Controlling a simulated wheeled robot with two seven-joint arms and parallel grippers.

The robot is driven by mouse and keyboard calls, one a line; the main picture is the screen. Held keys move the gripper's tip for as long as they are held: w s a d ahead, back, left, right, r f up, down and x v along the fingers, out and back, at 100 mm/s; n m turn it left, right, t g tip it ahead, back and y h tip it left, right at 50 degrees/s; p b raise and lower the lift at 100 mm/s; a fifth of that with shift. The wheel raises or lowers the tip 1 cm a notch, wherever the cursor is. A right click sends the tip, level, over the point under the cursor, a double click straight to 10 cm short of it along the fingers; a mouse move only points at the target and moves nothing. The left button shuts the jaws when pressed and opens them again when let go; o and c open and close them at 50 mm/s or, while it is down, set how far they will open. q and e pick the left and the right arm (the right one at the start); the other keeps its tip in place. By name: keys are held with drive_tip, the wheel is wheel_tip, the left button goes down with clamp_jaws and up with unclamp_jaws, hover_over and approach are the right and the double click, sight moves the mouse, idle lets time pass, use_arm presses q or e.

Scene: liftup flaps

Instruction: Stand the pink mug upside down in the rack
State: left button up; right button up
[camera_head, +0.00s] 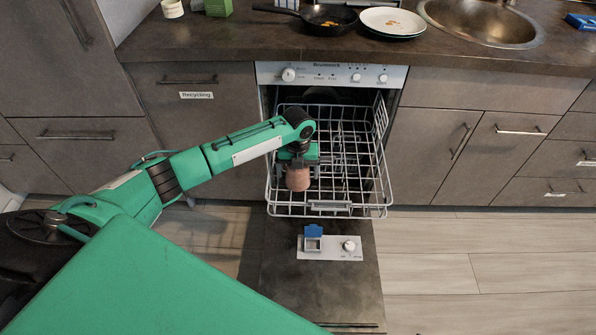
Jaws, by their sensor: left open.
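The pink mug (298,181) is at the front left of the dishwasher's pulled-out wire rack (345,211). Its flat, paler end shows toward the top and its body is below; the handle is not visible. My left gripper (299,164) is right at the mug's upper end, pointing down, with its jaws open. The fingers are small and dark here, so I cannot tell if they touch the mug. Whether the mug rests on the wires is also hard to tell. My right gripper is not in view.
The dishwasher door (320,285) is folded down below the rack. The rack's right side looks empty. Above, the counter (220,35) holds a frying pan (322,17), plates with food bits (392,20) and a sink (480,22). Closed drawers and cupboards flank the dishwasher.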

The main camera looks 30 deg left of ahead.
use_arm(q)
wheel_tip(320, 180, up, 12)
drive_tip(key=shift+p, duration=0.95)
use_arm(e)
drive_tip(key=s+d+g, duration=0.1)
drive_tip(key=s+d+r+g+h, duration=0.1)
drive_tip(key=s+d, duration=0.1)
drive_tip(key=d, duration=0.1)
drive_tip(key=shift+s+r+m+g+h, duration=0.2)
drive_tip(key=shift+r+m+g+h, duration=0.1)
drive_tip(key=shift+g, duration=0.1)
